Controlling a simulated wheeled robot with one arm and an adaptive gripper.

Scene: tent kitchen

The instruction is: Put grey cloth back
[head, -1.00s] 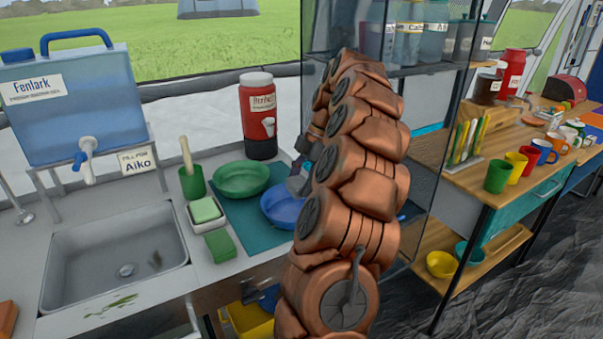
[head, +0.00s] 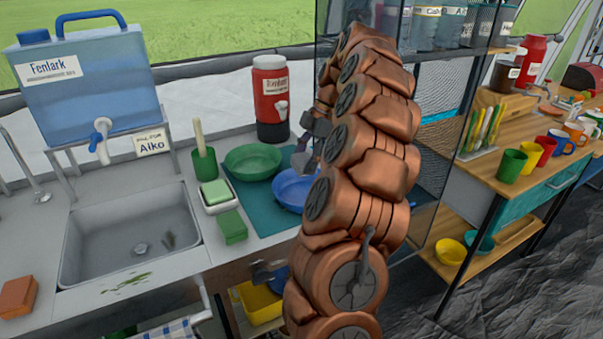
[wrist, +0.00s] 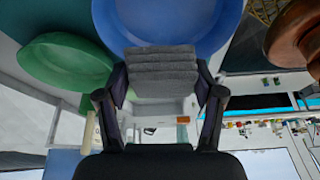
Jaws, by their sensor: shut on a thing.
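The grey cloth (wrist: 162,75), folded in layers, sits between the two dark fingers of my gripper (wrist: 162,92) in the wrist view. My gripper is shut on it. The cloth shows in front of a blue dish (wrist: 200,18); I cannot tell whether they touch. In the head view my copper-coloured arm hides most of my gripper, and a small grey patch shows by the arm's left edge near the blue dish (head: 292,189).
A green dish (head: 253,161) and the blue dish rest on a teal mat (head: 262,212). A red drink container (head: 271,98) stands behind. The sink (head: 130,235) is at left. A mesh-sided shelf (head: 437,100) stands right of my arm, and mugs (head: 511,166) line the right counter.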

